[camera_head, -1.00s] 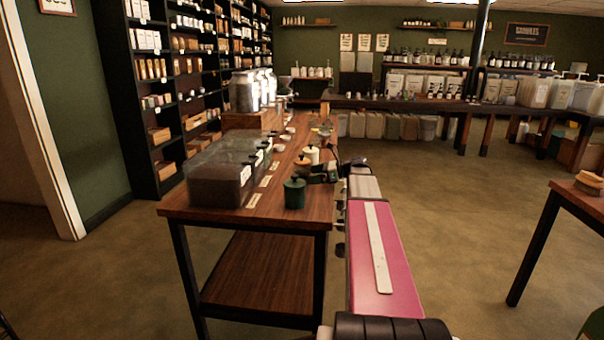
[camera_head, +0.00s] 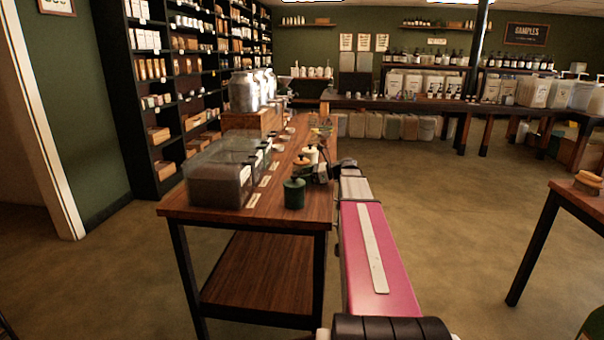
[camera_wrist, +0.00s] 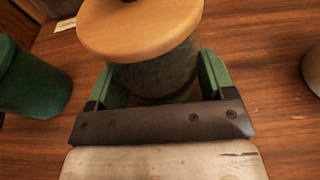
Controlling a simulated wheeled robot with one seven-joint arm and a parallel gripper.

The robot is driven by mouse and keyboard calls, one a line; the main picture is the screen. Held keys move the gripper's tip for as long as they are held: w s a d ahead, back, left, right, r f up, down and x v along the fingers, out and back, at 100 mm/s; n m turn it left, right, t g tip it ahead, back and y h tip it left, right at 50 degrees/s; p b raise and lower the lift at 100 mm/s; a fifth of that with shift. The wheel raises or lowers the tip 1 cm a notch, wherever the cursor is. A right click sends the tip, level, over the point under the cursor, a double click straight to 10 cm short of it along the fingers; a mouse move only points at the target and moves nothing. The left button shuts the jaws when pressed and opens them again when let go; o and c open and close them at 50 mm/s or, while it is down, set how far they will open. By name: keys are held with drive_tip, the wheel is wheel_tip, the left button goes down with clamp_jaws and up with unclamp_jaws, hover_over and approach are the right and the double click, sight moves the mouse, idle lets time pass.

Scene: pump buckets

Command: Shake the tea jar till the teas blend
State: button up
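The tea jar (camera_wrist: 160,72) is clear glass with dark contents and a round wooden lid (camera_wrist: 142,25). It stands upright on the wooden table (camera_wrist: 285,100). In the head view its wooden lid (camera_head: 303,161) shows behind a green canister, and its body is partly hidden. My gripper (camera_wrist: 162,75) has its two green fingers spread, one on each side of the jar's glass body below the lid. Whether the fingers touch the glass is hard to see. In the head view my gripper (camera_head: 318,172) is small and dark beside the jar.
A dark green lidded canister (camera_head: 294,194) stands near the jar, also at left in the wrist view (camera_wrist: 30,80). A pale jar (camera_head: 312,155) stands behind. Clear bins (camera_head: 220,185) fill the table's left side. Open floor lies right of the table.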

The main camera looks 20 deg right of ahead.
sight(305, 160)
drive_tip(key=c, duration=0.3)
drive_tip(key=shift+r, duration=5.05)
drive_tip(key=shift+c, duration=0.2)
